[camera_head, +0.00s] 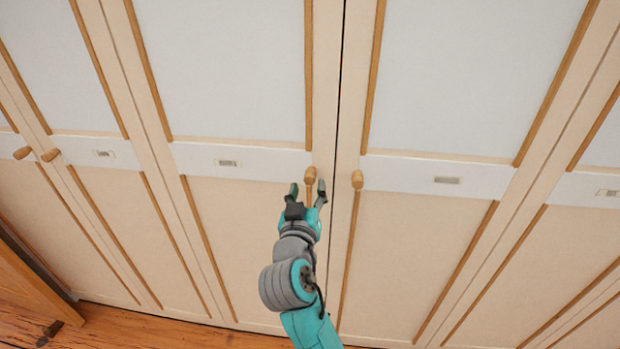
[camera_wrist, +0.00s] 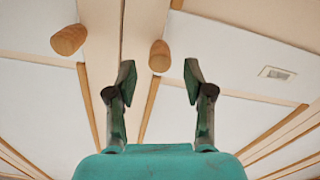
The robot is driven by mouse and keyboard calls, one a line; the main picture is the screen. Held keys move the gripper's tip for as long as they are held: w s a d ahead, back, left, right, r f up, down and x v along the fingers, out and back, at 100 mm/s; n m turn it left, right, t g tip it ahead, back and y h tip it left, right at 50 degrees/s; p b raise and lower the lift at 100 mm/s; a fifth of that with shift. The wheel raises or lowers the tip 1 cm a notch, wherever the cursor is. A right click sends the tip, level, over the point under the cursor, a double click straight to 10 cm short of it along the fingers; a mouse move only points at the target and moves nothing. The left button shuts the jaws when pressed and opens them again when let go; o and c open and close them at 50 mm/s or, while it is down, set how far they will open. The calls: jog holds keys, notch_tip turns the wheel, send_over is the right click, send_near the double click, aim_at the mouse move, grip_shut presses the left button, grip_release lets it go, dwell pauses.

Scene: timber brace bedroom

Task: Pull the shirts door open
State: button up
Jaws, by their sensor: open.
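A row of pale wardrobe doors with wood trim fills the view. My gripper (camera_head: 307,190) is open and empty, with its fingertips just below the round wooden knob (camera_head: 310,175) of the left middle door (camera_head: 235,75). In the wrist view this knob (camera_wrist: 159,55) shows between and beyond the two fingers (camera_wrist: 159,82), and I see no grip on it. That door looks shut, level with the right middle door (camera_head: 465,75). Small label plates mark the doors, one on the left middle door (camera_head: 227,163); their words are too small to read, so I cannot tell which says shirts.
A second knob (camera_head: 357,179) sits close to the right, across the dark door gap; it also shows at left in the wrist view (camera_wrist: 69,39). Two more knobs are at far left (camera_head: 49,155). Wooden furniture (camera_head: 30,300) stands at lower left on the plank floor (camera_head: 150,330).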

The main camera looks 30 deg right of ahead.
aim_at(309, 182)
jog(key=shift+x, duration=2.35)
grip_shut()
